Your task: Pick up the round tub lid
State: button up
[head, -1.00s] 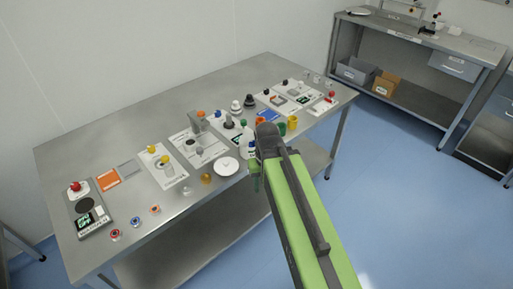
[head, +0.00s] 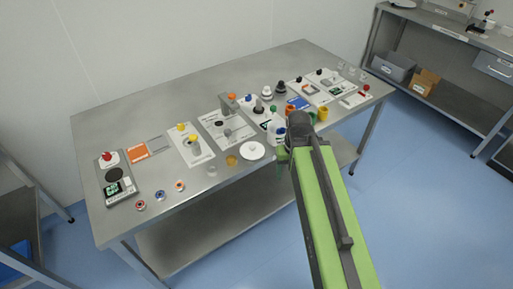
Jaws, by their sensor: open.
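The round tub lid looks to be the white disc (head: 252,151) with a small raised centre, lying flat near the front edge of the steel table (head: 100,136). My green arm reaches up from the lower right. My gripper (head: 283,157) is at the arm's far end, just right of the white disc and apart from it. The arm's end hides most of the gripper, and its fingers are too small to make out clearly. Nothing shows held in it.
An amber piece (head: 232,160) lies left of the disc. A scale (head: 116,180) sits at the left end. A second bench (head: 440,42) stands at the back right.

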aim_at(251, 150)
jog(key=u, duration=3.15)
jog(key=k, duration=0.9)
jog(key=z, duration=0.95)
jog(key=i, duration=1)
